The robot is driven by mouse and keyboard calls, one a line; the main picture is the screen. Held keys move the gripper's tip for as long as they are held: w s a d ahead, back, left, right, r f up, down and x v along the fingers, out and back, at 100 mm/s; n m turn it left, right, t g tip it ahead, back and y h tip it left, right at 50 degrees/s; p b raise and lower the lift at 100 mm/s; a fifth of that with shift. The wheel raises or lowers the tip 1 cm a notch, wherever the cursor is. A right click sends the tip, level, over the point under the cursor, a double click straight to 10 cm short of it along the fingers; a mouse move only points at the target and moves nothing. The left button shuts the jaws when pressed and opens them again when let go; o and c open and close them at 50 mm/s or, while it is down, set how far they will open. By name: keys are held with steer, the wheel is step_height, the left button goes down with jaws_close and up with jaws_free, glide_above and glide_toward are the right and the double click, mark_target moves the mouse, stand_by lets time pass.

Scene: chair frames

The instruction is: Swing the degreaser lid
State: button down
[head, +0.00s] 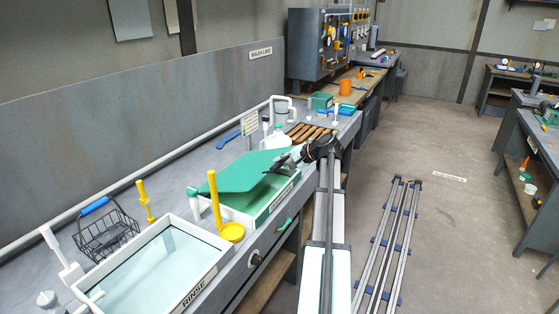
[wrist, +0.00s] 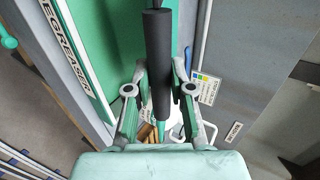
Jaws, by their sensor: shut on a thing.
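The degreaser tank (head: 262,218) is a white-rimmed box with green edging on the bench. Its green lid (head: 240,172) is partly raised and tilted, with a gap along the side facing the aisle. My gripper (head: 288,160) is at the lid's right end, at that aisle-side edge. In the wrist view, my gripper (wrist: 160,82) has its fingers on both sides of a black cylindrical handle (wrist: 158,50) and is shut on it. The tank's DEGREASER label (wrist: 65,50) shows at upper left there. The finger contact is partly hidden in the head view.
A rinse tank (head: 160,268) stands in front, with a yellow post and dish (head: 230,232) between the tanks. A wire basket (head: 105,232) sits at left. A white jug (head: 278,138) and wooden slats (head: 312,133) lie beyond the lid. The aisle floor at right is mostly open.

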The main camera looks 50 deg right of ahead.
steer(key=f, duration=0.1)
steer(key=s+f+b, duration=0.1)
steer(key=f, duration=0.3)
steer(key=shift+s+d+b, duration=0.3)
steer(key=shift+s+b, duration=0.05)
steer(key=shift+b, duration=0.05)
steer(key=c, duration=0.9)
jaws_free()
steer(key=shift+c, duration=0.2)
steer(key=shift+s, duration=0.1)
